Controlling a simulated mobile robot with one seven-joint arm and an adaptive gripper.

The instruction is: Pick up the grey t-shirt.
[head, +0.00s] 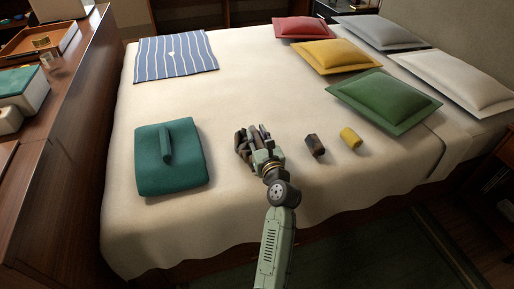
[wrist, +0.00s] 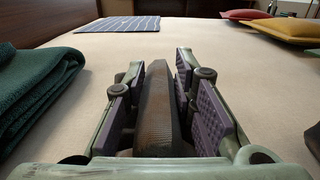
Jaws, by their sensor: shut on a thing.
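My gripper (head: 257,143) is low over the middle of the bed. In the wrist view its two padded fingers (wrist: 155,85) stand on either side of a long, dark grey-brown thing (wrist: 158,105) and are shut on it. This thing looks like a small roll or block with a textured surface. I cannot tell from its shape whether it is the grey t-shirt, and no spread or folded grey t-shirt shows elsewhere. In the head view the fingers hide much of it, and I cannot tell whether it still touches the bed.
A brown block-like thing (head: 314,145) and a yellow one (head: 350,138) lie to the right. A folded teal cloth (head: 185,180) with a small teal roll (head: 166,145) lies left. A striped blue cloth (head: 175,58) and several cushions, one green (head: 383,100), lie farther back on the cream bed (head: 255,215).

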